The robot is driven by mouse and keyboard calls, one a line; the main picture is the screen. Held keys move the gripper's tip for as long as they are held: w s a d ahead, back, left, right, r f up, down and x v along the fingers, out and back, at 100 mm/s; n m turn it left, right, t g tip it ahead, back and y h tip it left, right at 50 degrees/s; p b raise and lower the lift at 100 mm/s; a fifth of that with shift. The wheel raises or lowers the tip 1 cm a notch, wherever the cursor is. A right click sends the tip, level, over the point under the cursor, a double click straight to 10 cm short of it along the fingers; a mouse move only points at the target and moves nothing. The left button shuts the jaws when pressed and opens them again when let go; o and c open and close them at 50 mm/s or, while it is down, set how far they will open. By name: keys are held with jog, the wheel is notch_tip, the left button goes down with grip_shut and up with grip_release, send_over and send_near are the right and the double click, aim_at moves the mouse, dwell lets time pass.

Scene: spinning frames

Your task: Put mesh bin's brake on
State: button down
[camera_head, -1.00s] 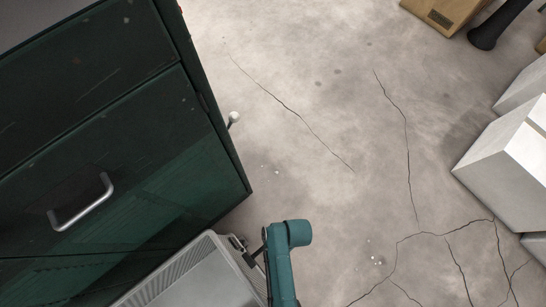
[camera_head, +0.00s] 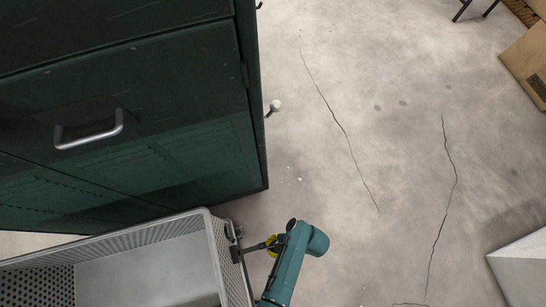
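The grey mesh bin (camera_head: 214,262) stands at the bottom left, its perforated walls and pale inside floor partly in view. My teal arm (camera_head: 290,262) reaches up from the bottom edge beside the bin's right wall. My gripper (camera_head: 241,248) is dark and small at the bin's upper right corner, pointing left at the wall's outer side. It appears to touch or nearly touch dark fittings there. I cannot tell whether its fingers are open or shut. The brake is not clearly visible.
A dark green cabinet (camera_head: 130,100) with a metal handle (camera_head: 89,129) stands close behind the bin. A cardboard box (camera_head: 527,62) and a white box (camera_head: 522,268) lie at the right. The cracked concrete floor (camera_head: 380,130) between is clear.

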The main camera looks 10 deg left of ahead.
jog(key=shift+f, duration=0.25)
dwell(0.4)
jog(key=w+d+r+p, duration=0.3)
jog(key=d+r, duration=0.5)
jog(key=d, duration=0.2)
jog(key=shift+w+r+p, duration=0.2)
jog(key=shift+w+p, duration=0.05)
jog(key=shift+p, duration=0.05)
